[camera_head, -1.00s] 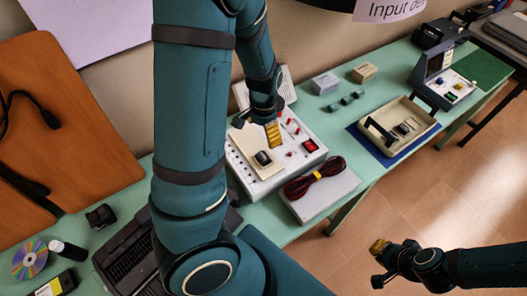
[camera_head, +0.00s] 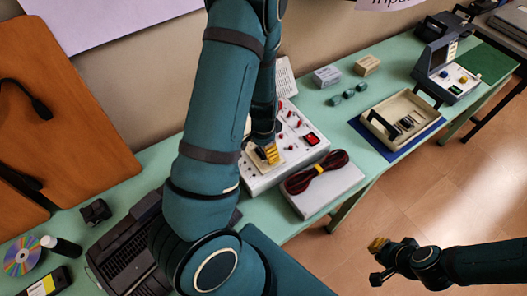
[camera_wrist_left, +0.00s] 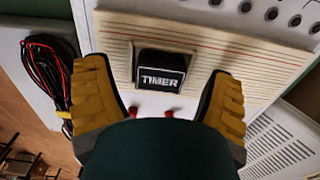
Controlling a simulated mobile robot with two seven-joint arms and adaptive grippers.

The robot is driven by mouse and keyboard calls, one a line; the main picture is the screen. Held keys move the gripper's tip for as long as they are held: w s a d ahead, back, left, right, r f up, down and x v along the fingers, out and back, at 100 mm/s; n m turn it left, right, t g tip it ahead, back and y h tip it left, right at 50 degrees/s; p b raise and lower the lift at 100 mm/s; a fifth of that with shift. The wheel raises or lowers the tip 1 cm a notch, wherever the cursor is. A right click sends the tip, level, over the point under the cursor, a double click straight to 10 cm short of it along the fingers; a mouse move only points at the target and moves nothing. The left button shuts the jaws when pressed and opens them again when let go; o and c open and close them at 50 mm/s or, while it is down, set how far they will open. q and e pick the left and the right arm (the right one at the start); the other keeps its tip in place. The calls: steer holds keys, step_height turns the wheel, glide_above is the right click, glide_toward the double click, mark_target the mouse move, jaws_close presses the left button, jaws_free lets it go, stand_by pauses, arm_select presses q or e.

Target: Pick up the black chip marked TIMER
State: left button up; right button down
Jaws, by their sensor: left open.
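The black chip marked TIMER (camera_wrist_left: 161,70) sits on a cream index card (camera_wrist_left: 205,42) with lined print, on top of the white control box (camera_head: 313,148). My left gripper (camera_wrist_left: 161,80) is open, with one yellow-padded finger on each side of the chip and gaps between. It also shows in the head view (camera_head: 268,155), low over the card, hiding the chip there. My right gripper (camera_head: 378,244) hangs over the floor at the lower right, away from the bench; its jaw opening is not clear.
The box carries red knobs and a red switch (camera_head: 312,139). A grey block with a coiled black-red cable (camera_head: 316,175) stands right in front of it. A cream tray (camera_head: 405,120) on a blue mat is farther right.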

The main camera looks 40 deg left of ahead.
arm_select(q)
steer(key=shift+f, duration=0.1)
steer(key=c, duration=1.2)
